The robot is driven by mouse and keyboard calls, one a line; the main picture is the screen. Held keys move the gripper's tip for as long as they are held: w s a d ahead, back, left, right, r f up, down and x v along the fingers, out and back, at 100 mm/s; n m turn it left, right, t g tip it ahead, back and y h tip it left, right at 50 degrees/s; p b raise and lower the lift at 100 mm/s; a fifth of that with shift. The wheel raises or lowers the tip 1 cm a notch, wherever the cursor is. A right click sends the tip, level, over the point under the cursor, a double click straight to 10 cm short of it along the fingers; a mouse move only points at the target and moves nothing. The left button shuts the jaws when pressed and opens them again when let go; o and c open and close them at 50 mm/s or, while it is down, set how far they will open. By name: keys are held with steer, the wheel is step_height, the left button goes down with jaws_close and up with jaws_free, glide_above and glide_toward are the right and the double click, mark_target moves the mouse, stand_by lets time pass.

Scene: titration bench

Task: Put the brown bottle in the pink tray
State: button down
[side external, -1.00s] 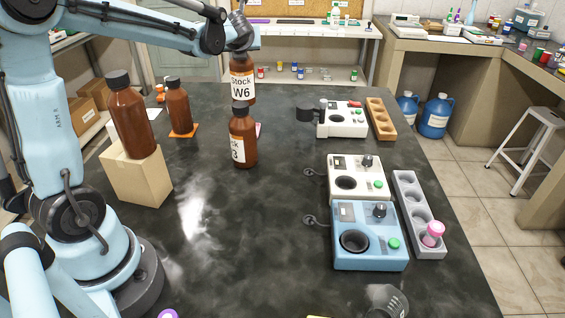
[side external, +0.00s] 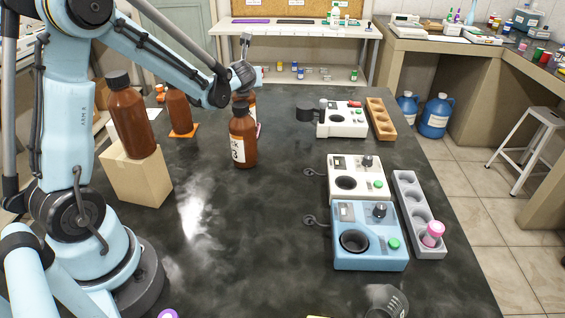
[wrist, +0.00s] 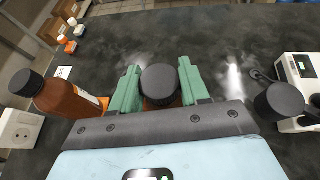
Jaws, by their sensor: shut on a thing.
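My gripper (side external: 242,92) is shut on a brown bottle (side external: 252,101), which is mostly hidden behind another brown bottle (side external: 243,140) in the side view. In the wrist view the held bottle's black cap (wrist: 160,82) sits between my green fingers (wrist: 158,70). A thin pink sliver of the pink tray (side external: 259,130) shows just right of the front bottle. Whether the held bottle touches the tray is hidden. More brown bottles stand at the left, one on a wooden block (side external: 124,118) and one on an orange pad (side external: 178,112).
A white device with a black cylinder (side external: 343,119) stands to the right, with a wooden rack (side external: 380,118) beside it. A white device (side external: 358,178), a blue device (side external: 369,237) and a grey rack (side external: 418,214) stand nearer.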

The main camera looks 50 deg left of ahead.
steer(key=shift+f, duration=0.1)
steer(key=c, duration=0.5)
jaws_free()
steer(key=shift+c, duration=0.2)
steer(key=v, duration=1.2)
